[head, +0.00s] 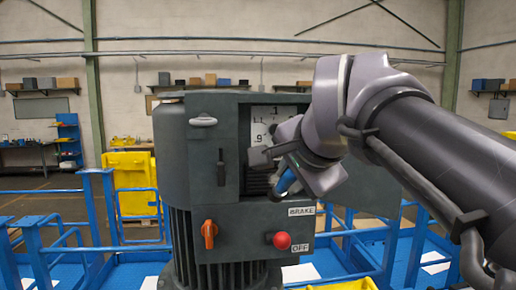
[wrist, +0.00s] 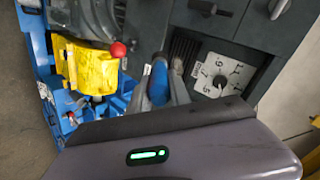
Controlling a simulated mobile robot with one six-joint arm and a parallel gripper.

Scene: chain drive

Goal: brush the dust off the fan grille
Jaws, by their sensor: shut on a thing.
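The fan grille (head: 256,184) looks like the dark slotted panel in the opening of the grey machine housing, below a white dial. It also shows in the wrist view (wrist: 183,48), beside the dial. My gripper (head: 278,176) is in front of that opening, in the wrist view at the lower middle (wrist: 160,82). I cannot make out dust.
The white dial (wrist: 219,76) is close to my gripper. An open grey door (head: 365,190) stands right of the opening, partly behind my arm. An orange switch (head: 209,234) and a red knob (head: 282,240) stick out below. Blue railings (head: 110,205) flank the machine.

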